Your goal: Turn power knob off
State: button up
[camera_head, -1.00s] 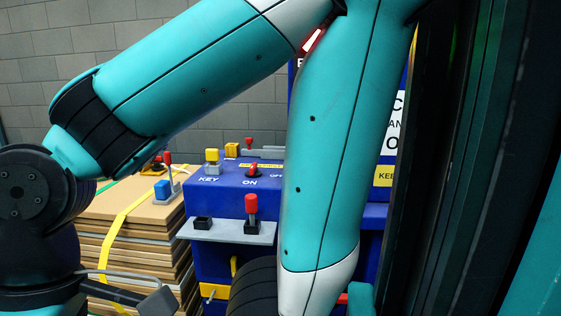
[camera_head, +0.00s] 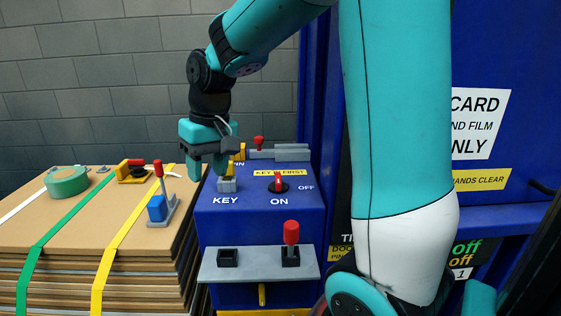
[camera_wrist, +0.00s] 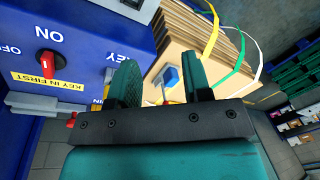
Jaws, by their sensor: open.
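The red power knob (camera_head: 278,182) stands on a black dial on top of the blue control box (camera_head: 225,215). Its handle lines up with the ON label; OFF is to the right. The knob also shows at the left of the wrist view (camera_wrist: 45,63). My gripper (camera_head: 207,168) is open, pointing down and empty. It is left of the knob, above and behind the KEY position, apart from both. In the wrist view, the two teal fingers of my gripper (camera_wrist: 160,70) are spread, with the knob outside them.
A grey and yellow key piece (camera_head: 228,184) stands at KEY, close to my gripper. A red-topped lever (camera_head: 291,235) stands on the front shelf (camera_head: 258,262).

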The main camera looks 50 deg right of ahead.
jog(key=w+d+r+m+h+p, duration=0.1)
jog(key=w+d+r+m, duration=0.15)
jog(key=d, duration=0.55)
jog(key=w+d+r+m+p, duration=0.1)
jog(key=d+m+p, duration=0.15)
jog(key=d, duration=0.55)
jog(key=m+g, duration=0.1)
jog(key=m, duration=0.2)
send_near(279, 177)
jog(key=f+p, duration=0.1)
jog(key=f, duration=0.2)
jog(key=f+p, duration=0.2)
jog(key=f, duration=0.1)
jog(key=f+p, duration=0.1)
jog(key=f, duration=0.3)
jog(key=shift+a, duration=0.25)
grip_shut()
